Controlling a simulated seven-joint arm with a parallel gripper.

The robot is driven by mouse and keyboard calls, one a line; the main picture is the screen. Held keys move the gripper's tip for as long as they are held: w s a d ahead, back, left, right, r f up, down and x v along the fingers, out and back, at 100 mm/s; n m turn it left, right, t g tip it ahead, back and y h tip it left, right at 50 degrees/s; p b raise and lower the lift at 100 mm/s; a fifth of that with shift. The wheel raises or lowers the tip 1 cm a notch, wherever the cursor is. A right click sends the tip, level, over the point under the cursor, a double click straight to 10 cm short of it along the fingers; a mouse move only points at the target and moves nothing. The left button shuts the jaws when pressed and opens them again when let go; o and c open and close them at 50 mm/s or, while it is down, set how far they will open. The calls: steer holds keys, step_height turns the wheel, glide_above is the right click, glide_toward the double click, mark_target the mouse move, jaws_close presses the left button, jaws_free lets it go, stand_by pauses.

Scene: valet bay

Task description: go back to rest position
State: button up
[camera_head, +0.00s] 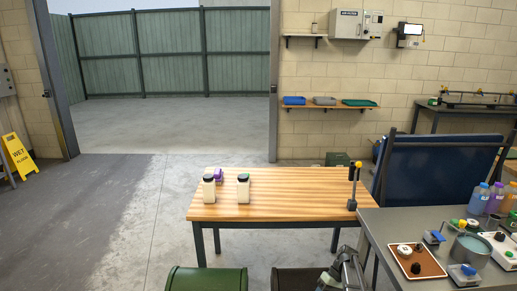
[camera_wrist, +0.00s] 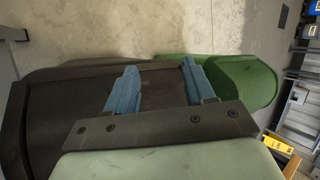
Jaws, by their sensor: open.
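My gripper (camera_wrist: 158,66) is open, with its two blue fingers apart and nothing between them. In the wrist view it hangs over a dark bin (camera_wrist: 70,85), and a green bin (camera_wrist: 245,82) lies beyond the right finger. In the head view, part of my arm shows at the bottom edge, right of the dark bin (camera_head: 298,280); the fingertips cannot be made out clearly there.
A wooden table (camera_head: 300,205) holds two white bottles (camera_head: 209,189) (camera_head: 243,189), a purple item (camera_head: 218,173) and a yellow-topped post (camera_head: 353,186). A grey bench (camera_head: 385,232) with a brown tray (camera_head: 433,268) and a pot (camera_head: 470,250) stands right.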

steer(key=s+a+f+m+g+h, duration=0.1)
steer(key=s+a+f, duration=0.2)
steer(key=s+f, duration=0.6)
steer(key=s+a+f+m+g+h, duration=0.1)
steer(key=s+a+f+h, duration=0.3)
steer(key=s, duration=0.9)
steer(key=s+f, duration=0.3)
steer(key=s, duration=0.8)
steer(key=s+f+m, duration=0.1)
steer(key=s+f, duration=0.2)
steer(key=s, duration=0.8)
steer(key=shift+s+g+h, duration=0.3)
steer(key=shift+s+h, duration=0.05)
steer(key=shift+h, duration=0.05)
steer(key=shift+a, duration=0.1)
